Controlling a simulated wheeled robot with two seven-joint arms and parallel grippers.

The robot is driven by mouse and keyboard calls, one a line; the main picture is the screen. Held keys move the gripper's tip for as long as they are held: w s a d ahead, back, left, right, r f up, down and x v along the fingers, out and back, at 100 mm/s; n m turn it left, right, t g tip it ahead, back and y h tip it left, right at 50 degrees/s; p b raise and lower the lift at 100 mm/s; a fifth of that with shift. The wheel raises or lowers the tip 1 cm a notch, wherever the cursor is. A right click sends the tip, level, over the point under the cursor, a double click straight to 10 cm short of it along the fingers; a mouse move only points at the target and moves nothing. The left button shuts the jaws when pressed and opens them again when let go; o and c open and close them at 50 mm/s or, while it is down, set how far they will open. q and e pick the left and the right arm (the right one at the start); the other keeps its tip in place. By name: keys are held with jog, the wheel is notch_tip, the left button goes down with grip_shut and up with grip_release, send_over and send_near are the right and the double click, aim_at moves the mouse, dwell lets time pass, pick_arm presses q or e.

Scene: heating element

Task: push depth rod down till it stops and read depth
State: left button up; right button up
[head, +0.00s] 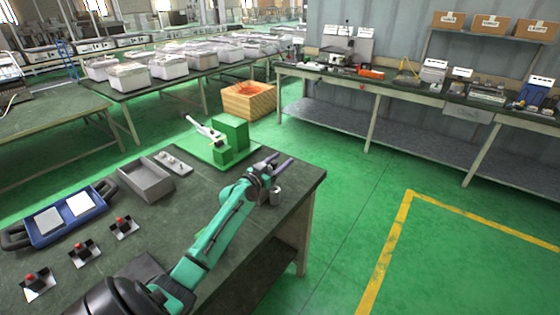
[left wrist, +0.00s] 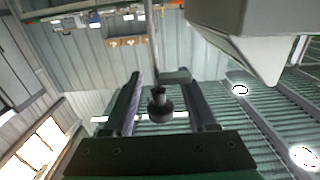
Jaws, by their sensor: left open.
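My left gripper (head: 276,163) is open over the far right corner of the dark table, right of a green fixture (head: 231,132). A white and grey tool (head: 204,130) lies tilted on the fixture's left part. In the left wrist view, my open left gripper (left wrist: 157,80) shows a thin rod ending in a dark round knob (left wrist: 160,106) between its fingers. Whether the knob touches a finger I cannot tell. A large pale grey body (left wrist: 235,35) fills the upper right there. No depth reading is legible. My right gripper is not in view.
The table also holds a grey metal tray (head: 147,181), a blue tray (head: 62,217), a plate with small parts (head: 173,163) and several red-topped pieces (head: 121,225). A small grey cylinder (head: 277,196) is by the gripper. A wooden box (head: 248,101) stands behind the fixture.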

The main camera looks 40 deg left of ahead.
pick_arm(q)
grip_shut()
dwell(1.4)
